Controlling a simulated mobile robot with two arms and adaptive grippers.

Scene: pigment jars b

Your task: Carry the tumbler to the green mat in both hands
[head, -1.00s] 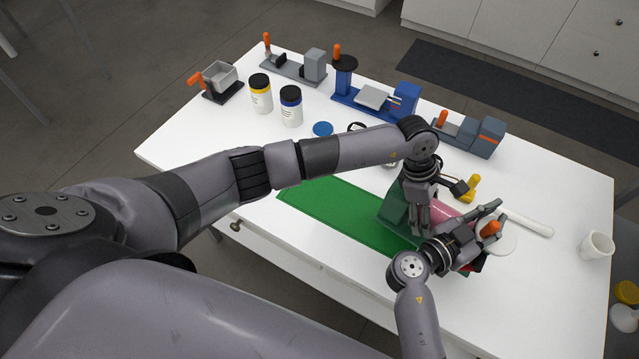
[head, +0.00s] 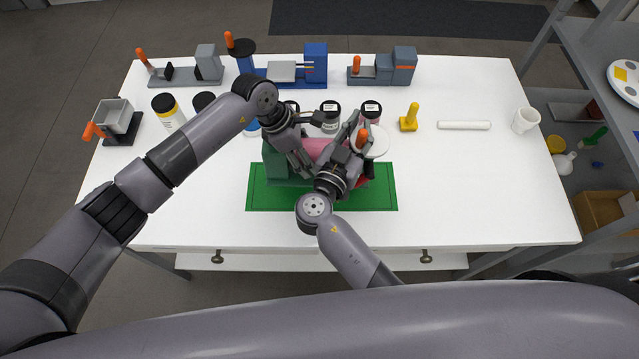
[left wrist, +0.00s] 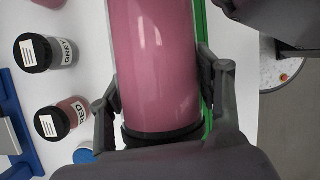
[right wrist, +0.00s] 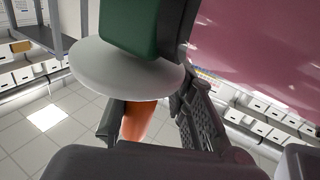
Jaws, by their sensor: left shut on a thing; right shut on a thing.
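The tumbler has a pink drum (head: 315,148), a green end block (head: 275,160), a white disc (head: 377,143) and an orange handle (head: 362,138). It is over the green mat (head: 300,200); whether its base touches the mat is hidden by my arms. My left gripper (head: 302,165) is shut around the pink drum, which fills the left wrist view (left wrist: 155,60) between the fingers. My right gripper (head: 357,135) is shut on the orange handle, seen between its fingers below the white disc in the right wrist view (right wrist: 137,120).
Black-lidded jars (head: 331,112) stand close behind the tumbler. A yellow stamp-like piece (head: 409,120), white rod (head: 464,125) and white cup (head: 525,120) are to the right. Machines, including a blue one (head: 315,65), line the back edge. The table's front right is clear.

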